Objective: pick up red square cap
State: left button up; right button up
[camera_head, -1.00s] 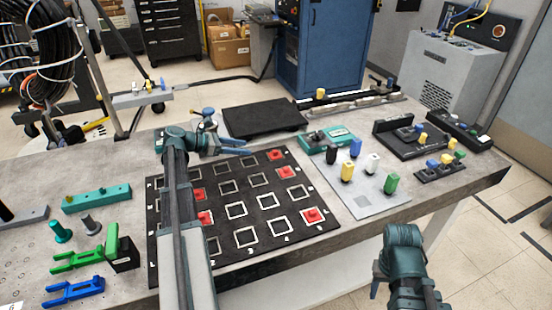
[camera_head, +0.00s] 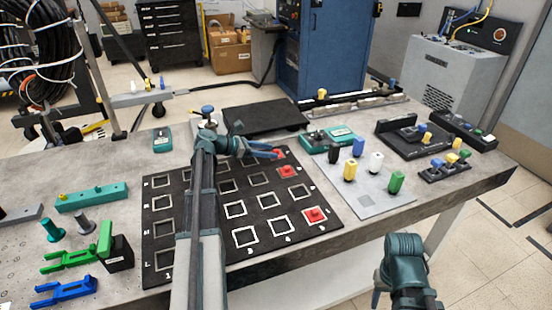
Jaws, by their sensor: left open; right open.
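A black board (camera_head: 160,240) with white-outlined squares lies on the table. Red square caps sit in its right-hand column: one at the far corner (camera_head: 279,153), one just nearer (camera_head: 287,171) and one near the front (camera_head: 315,215). My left gripper (camera_head: 262,148) is open over the far edge of the board, its fingers pointing right, close beside the far cap. I cannot tell whether they touch. My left arm crosses the board and hides part of its left side. My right gripper (camera_head: 378,288) is at the lower right, off the table's front edge, away from the caps.
A black flat platform (camera_head: 262,118) stands behind the board. A grey plate (camera_head: 372,200) with coloured pegs is to its right, near a teal device (camera_head: 328,138). Green (camera_head: 68,262) and blue (camera_head: 65,292) forked parts lie at the left.

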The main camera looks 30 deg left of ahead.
pick_arm(q)
jog(key=shift+w+d+f, duration=0.25)
jog(key=shift+w+d, duration=0.1)
jog(key=shift+w, duration=0.05)
grip_shut()
jog(key=shift+r, duration=0.15)
notch_tip(320, 180, up, 3)
jog(key=p, duration=0.3)
jog(key=shift+r+p, duration=0.3)
jog(key=shift+p, duration=0.1)
jog(key=s+d, duration=0.3)
jog(key=d, duration=0.1)
jog(key=s+d, duration=0.4)
jog(key=s+d+r+p, duration=0.1)
jog(key=s+d, duration=0.2)
jog(key=d, duration=0.1)
jog(key=shift+s+r, duration=0.1)
jog(key=shift+s, duration=0.3)
